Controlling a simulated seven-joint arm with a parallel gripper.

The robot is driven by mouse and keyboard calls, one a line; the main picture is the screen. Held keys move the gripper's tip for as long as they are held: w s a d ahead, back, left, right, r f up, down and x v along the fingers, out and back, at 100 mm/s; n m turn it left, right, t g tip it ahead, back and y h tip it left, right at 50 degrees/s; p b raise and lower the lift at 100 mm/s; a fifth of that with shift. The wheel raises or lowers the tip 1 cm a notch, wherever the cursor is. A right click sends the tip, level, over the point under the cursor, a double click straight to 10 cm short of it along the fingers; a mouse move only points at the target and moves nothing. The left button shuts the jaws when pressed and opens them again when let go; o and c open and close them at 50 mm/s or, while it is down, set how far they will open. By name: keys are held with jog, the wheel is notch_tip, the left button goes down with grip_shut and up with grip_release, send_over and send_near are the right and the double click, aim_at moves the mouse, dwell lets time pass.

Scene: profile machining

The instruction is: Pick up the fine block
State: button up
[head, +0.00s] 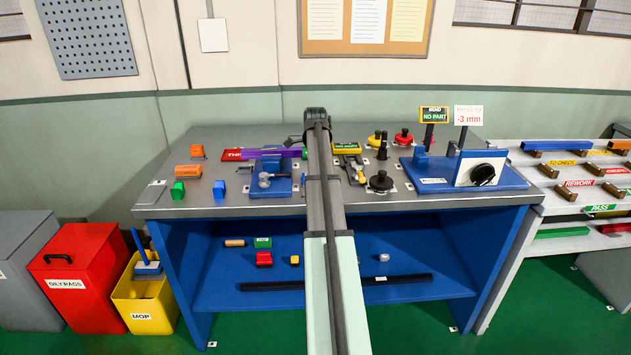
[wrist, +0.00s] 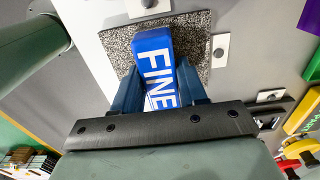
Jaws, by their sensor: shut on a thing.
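The fine block (wrist: 155,65) is blue with white letters reading FINE. In the wrist view it stands between the two dark blue fingers of my gripper (wrist: 160,84), which is shut on it. A speckled grey pad (wrist: 120,38) shows behind the block; I cannot tell whether the block touches it. In the head view my arm hides the gripper and the block.
The grey bench (head: 240,207) holds a blue vise (head: 270,184) with a purple profile (head: 280,153), left of my arm. A blue gauge stand (head: 430,178) is at right. Small orange, green and blue blocks lie at left.

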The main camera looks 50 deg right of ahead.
jog(key=c, duration=0.3)
notch_tip(320, 180, up, 10)
dwell(0.7)
